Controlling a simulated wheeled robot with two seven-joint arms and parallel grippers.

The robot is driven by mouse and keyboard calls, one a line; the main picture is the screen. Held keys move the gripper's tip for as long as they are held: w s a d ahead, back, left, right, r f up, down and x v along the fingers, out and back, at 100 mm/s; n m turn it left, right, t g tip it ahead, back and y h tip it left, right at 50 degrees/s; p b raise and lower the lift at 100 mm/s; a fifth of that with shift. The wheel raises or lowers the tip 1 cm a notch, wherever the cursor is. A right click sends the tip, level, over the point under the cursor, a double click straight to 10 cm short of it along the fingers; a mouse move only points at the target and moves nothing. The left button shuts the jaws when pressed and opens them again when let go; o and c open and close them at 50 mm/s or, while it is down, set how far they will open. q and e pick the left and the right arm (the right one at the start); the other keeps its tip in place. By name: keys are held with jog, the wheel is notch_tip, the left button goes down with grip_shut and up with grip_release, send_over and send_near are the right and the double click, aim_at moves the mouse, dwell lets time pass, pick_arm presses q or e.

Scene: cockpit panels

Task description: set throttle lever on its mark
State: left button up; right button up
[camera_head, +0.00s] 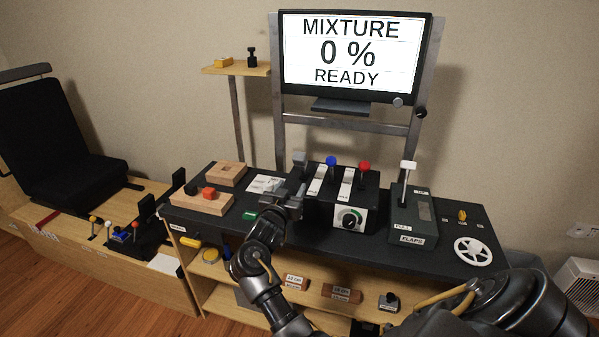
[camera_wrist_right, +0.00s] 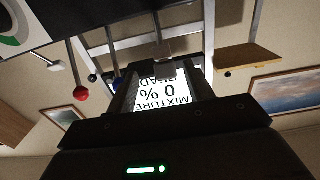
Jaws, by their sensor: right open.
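The throttle quadrant, a black box (camera_head: 350,208), stands on the dark console with three levers. The throttle lever with a grey block-shaped knob (camera_head: 300,158) is the leftmost. The blue-knobbed lever (camera_head: 331,160) and red-knobbed lever (camera_head: 365,166) stand to its right. My right gripper (camera_head: 296,190) is open beside the box's left side, just below and in front of the grey knob. In the right wrist view, the grey knob (camera_wrist_right: 165,52) shows between the two open fingers, and I see no clear contact. The throttle's mark cannot be made out. My left gripper is out of view.
The monitor (camera_head: 350,50) behind reads "MIXTURE 0 % READY". A flaps box (camera_head: 414,222) with a white-handled lever (camera_head: 407,166) stands to the right, and a white wheel (camera_head: 473,251) beyond it. Wooden blocks (camera_head: 202,202) lie on the left of the console.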

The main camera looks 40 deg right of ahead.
aim_at(303, 169)
jog(key=p+x, duration=0.1)
jog(key=x, duration=0.9)
jog(key=shift+w+d+f, duration=0.15)
